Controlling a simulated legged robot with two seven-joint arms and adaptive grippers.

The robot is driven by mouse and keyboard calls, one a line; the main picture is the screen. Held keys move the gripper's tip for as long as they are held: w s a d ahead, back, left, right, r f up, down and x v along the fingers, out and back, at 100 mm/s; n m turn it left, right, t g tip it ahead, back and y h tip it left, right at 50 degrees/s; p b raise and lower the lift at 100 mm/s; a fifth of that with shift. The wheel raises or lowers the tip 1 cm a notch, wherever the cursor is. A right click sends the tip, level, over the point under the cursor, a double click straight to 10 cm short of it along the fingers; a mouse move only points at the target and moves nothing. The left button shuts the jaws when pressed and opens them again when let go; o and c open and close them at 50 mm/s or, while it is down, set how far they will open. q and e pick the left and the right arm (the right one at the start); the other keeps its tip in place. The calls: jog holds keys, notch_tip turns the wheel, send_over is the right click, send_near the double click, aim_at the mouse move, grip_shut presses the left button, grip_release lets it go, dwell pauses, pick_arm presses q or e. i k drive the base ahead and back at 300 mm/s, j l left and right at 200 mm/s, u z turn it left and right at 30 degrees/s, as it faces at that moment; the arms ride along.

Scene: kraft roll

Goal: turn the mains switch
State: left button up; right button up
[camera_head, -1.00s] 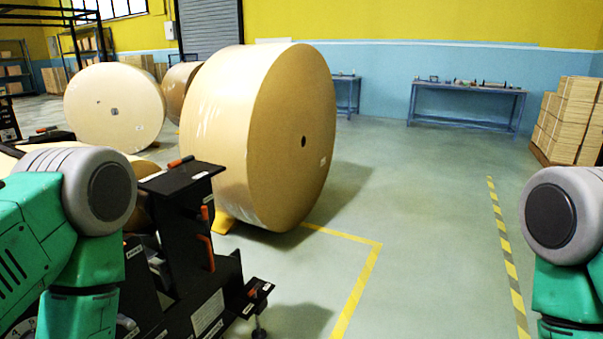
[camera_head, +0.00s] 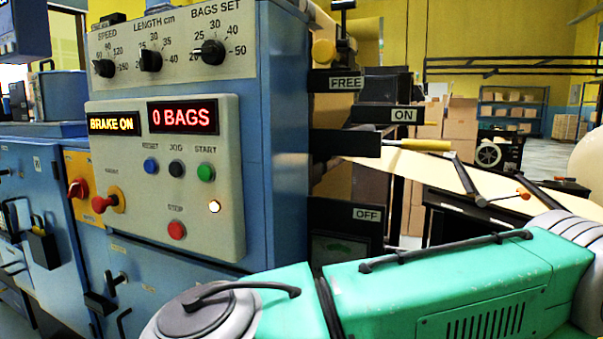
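A red rotary knob (camera_head: 78,188) on a yellow-orange plate is on the blue cabinet at the left; it looks like the mains switch, but I cannot read its marking. A second red knob (camera_head: 103,204) on a yellow round plate sits on the grey control panel (camera_head: 228,240), right of the first. The panel displays read "BRAKE ON" and "0 BAGS". Neither of my grippers is in view. One of my green arm links crosses the bottom right of the view, and nothing of mine visibly touches either knob.
The panel has RESET, JOG, START and STOP buttons, with three selector dials (camera_head: 208,52) above. A lever with a yellow handle (camera_head: 425,145) sticks out right of the blue machine, by plates reading FREE, ON and OFF. A dark padlock (camera_head: 42,243) hangs at the left. Shelving (camera_head: 512,98) stands far back.

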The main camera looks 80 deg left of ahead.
aim_at(79, 190)
jog(key=j+u, duration=0.15)
jog(key=u, duration=3.7)
jog(key=i+j, duration=0.05)
